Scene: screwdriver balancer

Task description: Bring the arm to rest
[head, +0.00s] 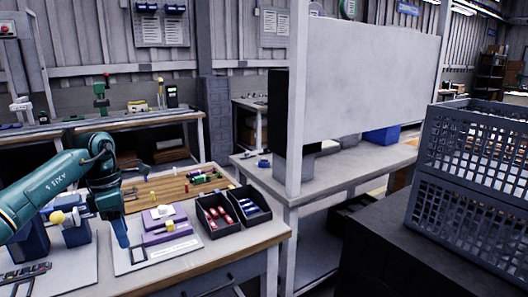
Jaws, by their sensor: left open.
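My left arm (45,190) is teal and reaches in from the left edge, bent down at the wrist. My left gripper (127,215) is open, with no object visible between its fingers. One blue finger points down over a white sheet (165,252) on the workbench; I cannot tell whether it touches. A purple block (170,228) with small parts on it lies just right of the gripper. My right gripper is not in view.
Two black bins (218,228) with red and blue items stand right of the purple block. A wooden board (165,186) with screwdrivers lies behind. Blue holders (75,232) stand at left. Grey crates (470,185) are at far right. A white post (297,100) rises beyond the bench.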

